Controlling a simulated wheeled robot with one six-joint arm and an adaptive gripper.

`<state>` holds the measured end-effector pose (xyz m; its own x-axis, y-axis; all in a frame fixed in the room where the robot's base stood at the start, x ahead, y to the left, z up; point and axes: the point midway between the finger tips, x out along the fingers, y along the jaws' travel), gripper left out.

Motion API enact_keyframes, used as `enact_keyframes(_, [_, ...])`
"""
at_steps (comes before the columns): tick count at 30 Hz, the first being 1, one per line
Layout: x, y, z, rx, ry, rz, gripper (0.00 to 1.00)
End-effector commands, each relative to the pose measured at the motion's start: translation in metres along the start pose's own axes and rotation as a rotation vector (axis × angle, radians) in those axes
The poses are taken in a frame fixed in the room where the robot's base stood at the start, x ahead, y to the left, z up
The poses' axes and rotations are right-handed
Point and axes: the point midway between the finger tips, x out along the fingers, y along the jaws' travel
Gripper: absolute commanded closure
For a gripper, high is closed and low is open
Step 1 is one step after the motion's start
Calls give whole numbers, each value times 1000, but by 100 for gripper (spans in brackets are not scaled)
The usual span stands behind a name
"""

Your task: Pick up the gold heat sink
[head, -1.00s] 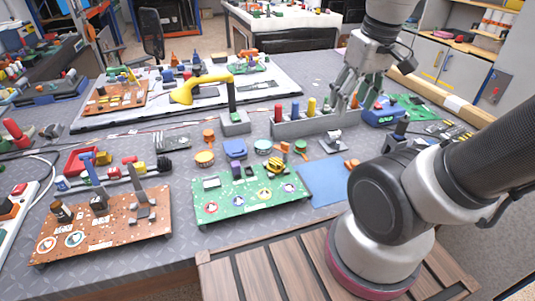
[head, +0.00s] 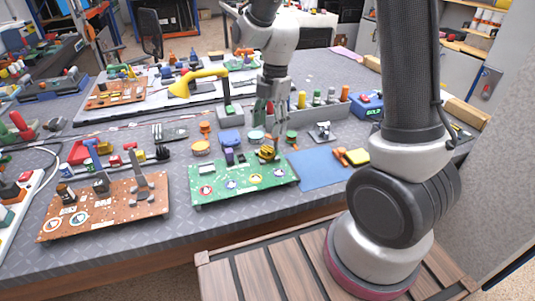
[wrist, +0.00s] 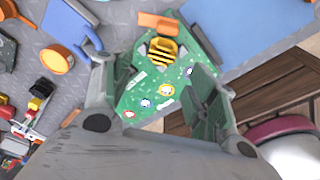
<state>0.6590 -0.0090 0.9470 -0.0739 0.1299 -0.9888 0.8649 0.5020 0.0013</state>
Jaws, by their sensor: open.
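The gold heat sink (head: 267,153), a ribbed yellow-and-black block, sits at the back edge of the green circuit board (head: 240,182) in the head view. In the wrist view the heat sink (wrist: 162,52) shows whole at the far end of the board (wrist: 155,90). My gripper (head: 268,128) hangs fingers-down just above and behind the heat sink, and its fingers partly overlap the row of parts behind the board. In the wrist view my gripper (wrist: 165,85) is open and empty, and the heat sink shows beyond the gap between its fingers.
A purple-dark component (head: 229,156) stands on the board left of the heat sink. A grey rack (head: 325,110) of coloured cylinders stands behind right. A blue mat (head: 318,172) lies right of the board.

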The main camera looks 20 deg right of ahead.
Motion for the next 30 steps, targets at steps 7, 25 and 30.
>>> enact_keyframes(7, [31, -2, 0, -5, 1, -5, 42])
enact_keyframes(25, [75, -4, 0, -4, 0, -1, 49])
enact_keyframes(30, [74, -4, 0, -4, 0, -1, 80])
